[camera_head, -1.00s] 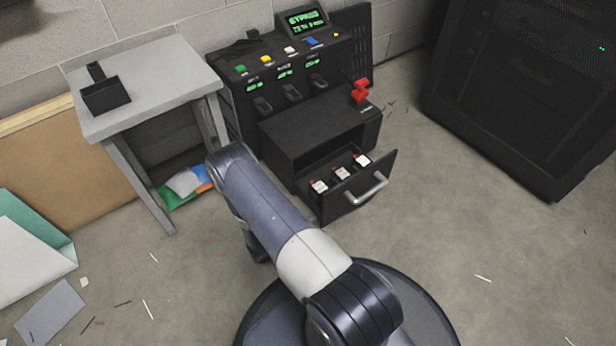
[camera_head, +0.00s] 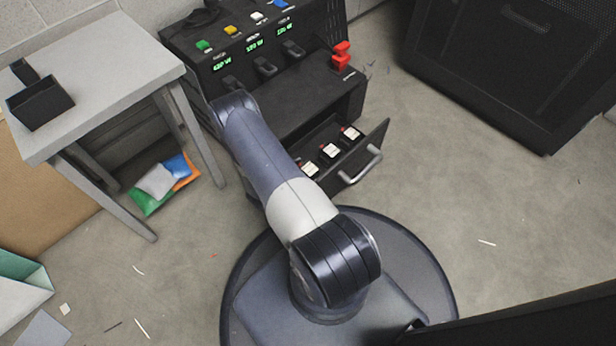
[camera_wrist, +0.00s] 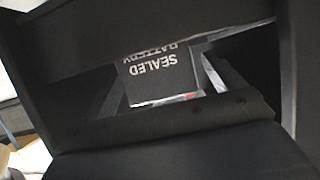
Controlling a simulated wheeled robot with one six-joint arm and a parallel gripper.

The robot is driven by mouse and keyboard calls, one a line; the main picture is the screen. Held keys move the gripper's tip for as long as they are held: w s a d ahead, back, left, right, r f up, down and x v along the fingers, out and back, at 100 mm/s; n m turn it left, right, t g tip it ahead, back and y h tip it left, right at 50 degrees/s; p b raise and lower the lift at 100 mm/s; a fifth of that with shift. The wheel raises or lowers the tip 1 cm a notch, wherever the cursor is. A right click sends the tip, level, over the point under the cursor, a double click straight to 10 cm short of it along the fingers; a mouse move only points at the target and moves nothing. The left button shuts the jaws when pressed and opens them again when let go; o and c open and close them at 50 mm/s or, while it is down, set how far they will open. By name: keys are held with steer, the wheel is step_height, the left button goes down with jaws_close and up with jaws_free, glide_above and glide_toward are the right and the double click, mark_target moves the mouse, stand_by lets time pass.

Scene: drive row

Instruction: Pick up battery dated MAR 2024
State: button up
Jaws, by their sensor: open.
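Three small batteries with white labels and red marks lie in the open drawer (camera_head: 367,153) of the black cabinet: a near one (camera_head: 309,169), a middle one (camera_head: 330,151) and a far one (camera_head: 350,133). Their dates are too small to read. My arm passes just left of the drawer in the head view and covers part of the cabinet's front. My gripper is hidden behind the arm there, and I cannot make out its fingers in the wrist view. The wrist view shows a dark block (camera_wrist: 160,75) lettered SEALED BATTERY, upside down, between grey bars in a dark recess.
A black console (camera_head: 250,50) with green displays and coloured buttons stands behind the drawer; a red switch (camera_head: 341,56) sits on the cabinet. A grey table (camera_head: 110,75) with a black holder (camera_head: 40,103) is left. A large black rack (camera_head: 500,75) is right. Floor between is open.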

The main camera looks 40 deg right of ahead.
steer(key=shift+d+f, duration=0.25)
steer(key=shift+d, duration=0.45)
steer(key=shift+c, duration=0.2)
steer(key=c, duration=1.6)
steer(key=shift+r, duration=0.1)
